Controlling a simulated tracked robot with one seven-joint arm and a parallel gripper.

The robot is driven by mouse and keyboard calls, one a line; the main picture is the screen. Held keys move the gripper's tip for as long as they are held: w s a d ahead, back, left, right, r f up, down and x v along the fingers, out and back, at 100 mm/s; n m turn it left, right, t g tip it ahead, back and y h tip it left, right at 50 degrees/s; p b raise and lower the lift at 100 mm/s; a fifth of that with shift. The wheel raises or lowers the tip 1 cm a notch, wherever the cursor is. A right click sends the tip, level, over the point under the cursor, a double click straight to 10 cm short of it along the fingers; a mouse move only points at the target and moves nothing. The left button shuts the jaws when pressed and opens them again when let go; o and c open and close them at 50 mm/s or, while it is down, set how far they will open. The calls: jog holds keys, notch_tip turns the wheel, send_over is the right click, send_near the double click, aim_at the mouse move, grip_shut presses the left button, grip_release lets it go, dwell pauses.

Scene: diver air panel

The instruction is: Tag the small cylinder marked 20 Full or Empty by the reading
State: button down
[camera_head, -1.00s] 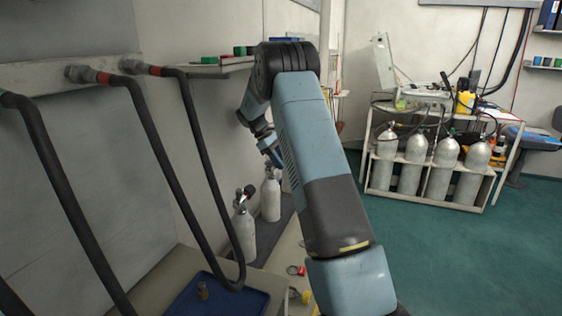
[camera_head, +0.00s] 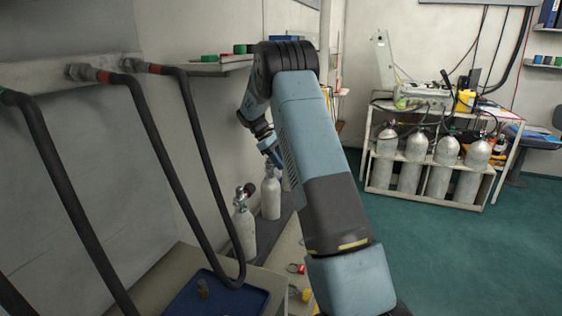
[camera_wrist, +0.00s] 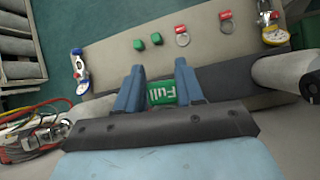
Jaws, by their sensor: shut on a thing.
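My gripper (camera_wrist: 160,73) is shut on a green tag (camera_wrist: 161,93) lettered "Full", held between its two blue fingers in the wrist view. In the head view, two small pale cylinders stand upright on a dark shelf by the wall, a nearer one (camera_head: 243,228) and a farther one (camera_head: 271,196). No number can be read on either. My gripper is mostly hidden behind my arm in the head view. A gauge with a yellow rim (camera_wrist: 276,36) and a blue-and-white gauge (camera_wrist: 79,62) show in the wrist view; their readings are too small to tell.
Black hoses (camera_head: 170,150) hang at the left above a blue tray (camera_head: 222,295). A rack (camera_head: 425,200) of several cylinders stands across the floor.

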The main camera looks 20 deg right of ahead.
jog(key=shift+s+f, duration=0.1)
jog(key=shift+f, duration=0.1)
jog(key=c, duration=1)
grip_release()
jog(key=shift+f, duration=0.1)
jog(key=o, duration=0.4)
jog(key=shift+r, duration=0.2)
